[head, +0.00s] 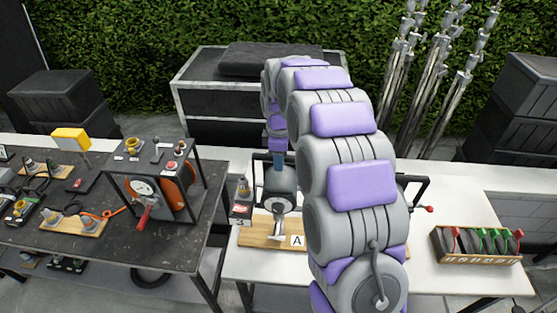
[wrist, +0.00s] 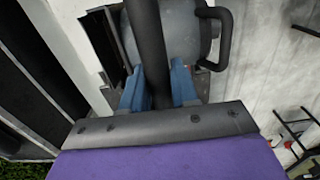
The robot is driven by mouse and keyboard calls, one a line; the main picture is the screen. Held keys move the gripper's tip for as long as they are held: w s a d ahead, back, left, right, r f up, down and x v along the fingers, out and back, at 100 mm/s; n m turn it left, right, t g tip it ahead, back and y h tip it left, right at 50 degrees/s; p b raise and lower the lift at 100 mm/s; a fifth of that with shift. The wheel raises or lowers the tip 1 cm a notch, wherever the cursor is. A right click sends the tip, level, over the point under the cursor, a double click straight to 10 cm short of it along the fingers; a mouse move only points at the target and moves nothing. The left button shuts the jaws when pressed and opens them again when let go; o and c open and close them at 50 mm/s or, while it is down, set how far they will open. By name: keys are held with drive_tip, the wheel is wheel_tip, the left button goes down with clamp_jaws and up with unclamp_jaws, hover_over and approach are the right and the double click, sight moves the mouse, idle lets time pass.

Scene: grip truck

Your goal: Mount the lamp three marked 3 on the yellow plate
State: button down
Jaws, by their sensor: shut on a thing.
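My gripper (head: 278,158) reaches down with blue fingers behind my arm in the head view. In the wrist view its fingers (wrist: 158,92) are shut on a black bar that runs between them. Just beyond is a rounded grey-blue lamp body (wrist: 188,50) with a black side handle. In the head view the dark grey lamp (head: 280,183) is directly below my gripper, over a yellowish wooden plate (head: 258,234) with a card marked A. My arm hides the plate's right part. I cannot tell whether the lamp touches the plate.
A dark table (head: 95,240) at left holds a framed device (head: 158,187), cables and a yellow block (head: 70,139). A wooden tray (head: 478,258) with red and green handles sits at right on the white table (head: 450,285). Metal stands (head: 440,80) and black crates (head: 535,100) are behind.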

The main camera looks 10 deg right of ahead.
drive_tip(key=shift+r+p, duration=0.35)
drive_tip(key=shift+r, duration=1.1)
